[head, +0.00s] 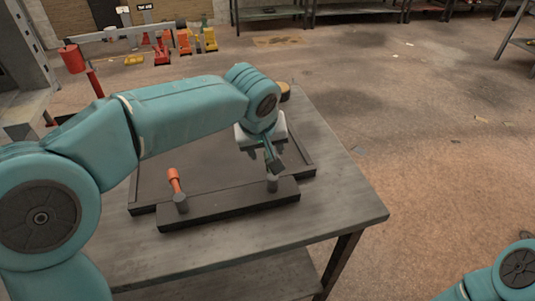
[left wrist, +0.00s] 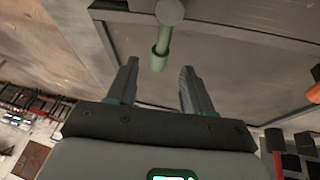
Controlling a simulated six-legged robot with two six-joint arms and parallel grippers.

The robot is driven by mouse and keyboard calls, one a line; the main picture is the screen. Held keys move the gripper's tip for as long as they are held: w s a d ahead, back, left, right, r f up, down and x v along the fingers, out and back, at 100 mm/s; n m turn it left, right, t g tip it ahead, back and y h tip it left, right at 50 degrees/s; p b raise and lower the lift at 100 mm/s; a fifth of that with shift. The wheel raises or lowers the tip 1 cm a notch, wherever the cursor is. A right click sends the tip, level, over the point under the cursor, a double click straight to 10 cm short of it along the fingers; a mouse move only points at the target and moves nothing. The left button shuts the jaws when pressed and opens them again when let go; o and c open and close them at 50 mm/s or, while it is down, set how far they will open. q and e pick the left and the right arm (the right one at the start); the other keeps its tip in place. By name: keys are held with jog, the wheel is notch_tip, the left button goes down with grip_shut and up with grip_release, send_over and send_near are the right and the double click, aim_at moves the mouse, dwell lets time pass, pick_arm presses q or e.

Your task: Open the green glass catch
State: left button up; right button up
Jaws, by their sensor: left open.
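The green catch (left wrist: 161,45) shows in the left wrist view as a short green handle on a round grey pivot (left wrist: 170,12) at the frame's edge. My left gripper (left wrist: 158,68) is open, and the handle's free end shows between its fingertips. I cannot tell whether they touch it. In the head view the left gripper (head: 273,157) points down over the right end of the dark frame (head: 228,205), just above the grey post (head: 272,184), and mostly hides the green handle. Only part of my right arm shows at the lower right; its gripper is out of view.
An orange catch (head: 174,180) stands on the same front bar, left of my left gripper; it also shows at the wrist view's right edge (left wrist: 314,93). The frame lies on a grey bench (head: 340,200). A tan round object (head: 284,91) sits at the bench's back. Open floor lies right.

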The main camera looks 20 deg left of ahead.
aim_at(268, 156)
pick_arm(q)
jog(key=shift+x, duration=1.75)
jog(key=shift+w, duration=0.1)
grip_shut()
